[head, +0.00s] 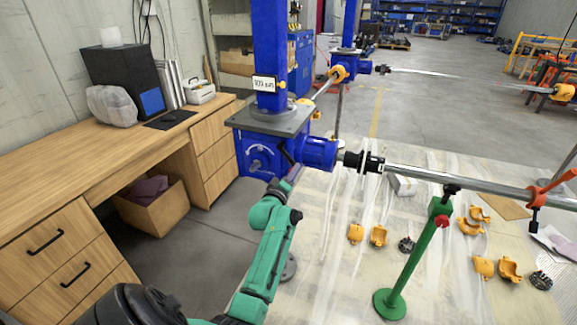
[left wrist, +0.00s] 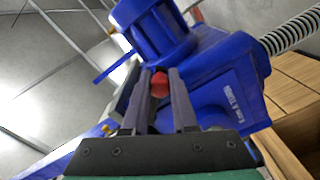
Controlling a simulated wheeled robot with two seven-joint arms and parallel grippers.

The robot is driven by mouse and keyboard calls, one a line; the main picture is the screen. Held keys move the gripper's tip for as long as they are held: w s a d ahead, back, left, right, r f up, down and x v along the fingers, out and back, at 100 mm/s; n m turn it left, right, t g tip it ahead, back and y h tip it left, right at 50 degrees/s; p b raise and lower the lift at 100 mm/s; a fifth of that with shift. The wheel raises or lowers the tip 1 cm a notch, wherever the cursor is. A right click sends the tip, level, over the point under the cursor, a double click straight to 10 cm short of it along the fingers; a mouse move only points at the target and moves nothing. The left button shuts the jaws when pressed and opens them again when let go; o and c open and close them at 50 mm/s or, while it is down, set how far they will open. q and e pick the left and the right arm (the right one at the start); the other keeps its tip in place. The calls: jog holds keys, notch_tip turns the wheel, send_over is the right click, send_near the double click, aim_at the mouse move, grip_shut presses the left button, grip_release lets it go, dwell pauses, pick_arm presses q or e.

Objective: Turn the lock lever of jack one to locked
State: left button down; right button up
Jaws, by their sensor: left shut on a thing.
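The nearest blue screw jack (head: 258,155) stands in the middle of the head view, with a blue column rising above its grey top plate. I take it for jack one; no jack number is readable. My left gripper (head: 292,172) is at the jack's front, below its motor-like side housing (head: 319,152). In the left wrist view, the left gripper (left wrist: 160,78) is shut on a red knob (left wrist: 159,85), apparently the end of the lock lever, close against the blue housing (left wrist: 215,85). The lever's shaft and locked mark are hidden. My right gripper is not in view.
A wooden desk (head: 95,147) stands left, with a cardboard box (head: 152,210) beneath. A steel shaft (head: 470,187) runs right from the jack, over a green stand (head: 412,255). Orange couplings (head: 356,233) lie on the floor sheet. A second blue jack (head: 345,65) stands behind.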

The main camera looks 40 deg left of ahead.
pick_arm(q)
notch_tip(320, 180, up, 6)
jog(key=d+n+p, duration=0.2)
jog(key=n+p, duration=0.7)
jog(key=shift+w+d+r+n, duration=0.25)
jog(key=shift+w+d+n, duration=0.1)
jog(key=shift+w+n, duration=0.1)
jog(key=c, duration=0.7)
grip_release()
jog(key=shift+s, duration=0.1)
